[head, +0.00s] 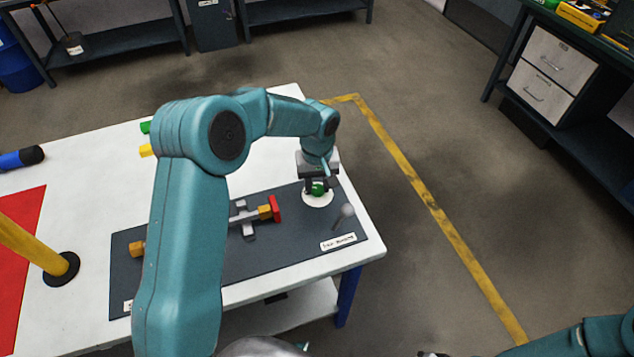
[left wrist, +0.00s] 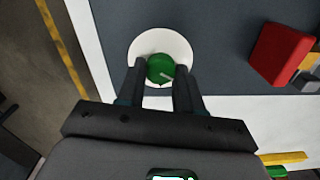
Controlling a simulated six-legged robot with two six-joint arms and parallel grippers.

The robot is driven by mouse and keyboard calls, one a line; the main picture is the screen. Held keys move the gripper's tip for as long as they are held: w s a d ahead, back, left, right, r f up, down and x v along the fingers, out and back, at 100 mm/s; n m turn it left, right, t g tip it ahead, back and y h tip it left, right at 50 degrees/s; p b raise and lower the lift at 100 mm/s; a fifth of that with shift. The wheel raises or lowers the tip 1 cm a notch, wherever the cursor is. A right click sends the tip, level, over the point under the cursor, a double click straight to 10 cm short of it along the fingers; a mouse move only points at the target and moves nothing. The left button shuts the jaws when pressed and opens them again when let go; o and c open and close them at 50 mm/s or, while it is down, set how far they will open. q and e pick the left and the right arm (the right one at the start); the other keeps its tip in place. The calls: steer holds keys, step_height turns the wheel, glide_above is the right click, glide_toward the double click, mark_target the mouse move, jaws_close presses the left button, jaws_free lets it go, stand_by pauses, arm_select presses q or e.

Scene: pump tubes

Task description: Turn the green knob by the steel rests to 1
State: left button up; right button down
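The green knob (head: 318,187) sits on a round white dial plate (head: 318,200) at the right end of the grey board. In the left wrist view the knob (left wrist: 160,68) has a pale pointer line slanting to the lower right. The dial's figures cannot be read. My left gripper (head: 317,183) points down over the dial. In the left wrist view its two dark fingers (left wrist: 160,72) stand on opposite sides of the knob and appear to touch it.
A grey-tipped lever (head: 344,214) and a white label (head: 338,242) are close to the dial on the grey board (head: 290,245). The white table (head: 372,240) ends just right of them. A yellow post (head: 35,245) stands at the left.

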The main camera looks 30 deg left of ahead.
arm_select(q)
steer(key=shift+c, duration=1.3)
steer(key=m+b, duration=0.1)
steer(key=m, duration=0.3)
steer(key=shift+w+m, duration=0.1)
steer(key=shift+m, duration=0.3)
steer(key=m, duration=0.3)
steer(key=shift+m, duration=0.3)
steer(key=shift+d+m, duration=0.1)
steer(key=shift+m, duration=1.5)
